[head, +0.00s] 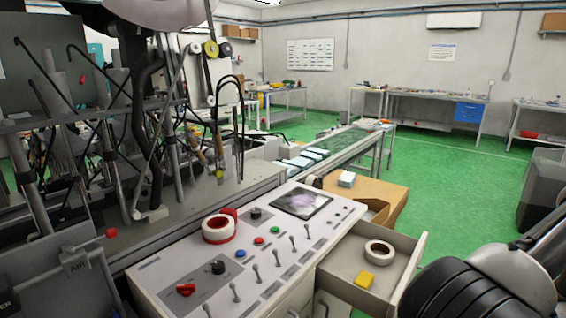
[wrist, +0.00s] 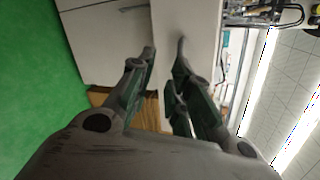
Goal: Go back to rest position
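My gripper (wrist: 166,48) shows in the wrist view with its two dark fingers apart and nothing between them. Pale cabinet surfaces and a strip of brown cardboard show behind the fingers. In the head view, part of my dark arm (head: 470,285) fills the lower right corner, to the right of the open drawer (head: 340,268). The fingers are not visible in the head view.
The control panel (head: 180,265) bears a red-and-white tape roll (head: 219,229), knobs and levers. The drawer holds a white roll (head: 380,249) and a yellow block (head: 365,282). A cardboard box (head: 385,200) and conveyor (head: 345,146) stand behind.

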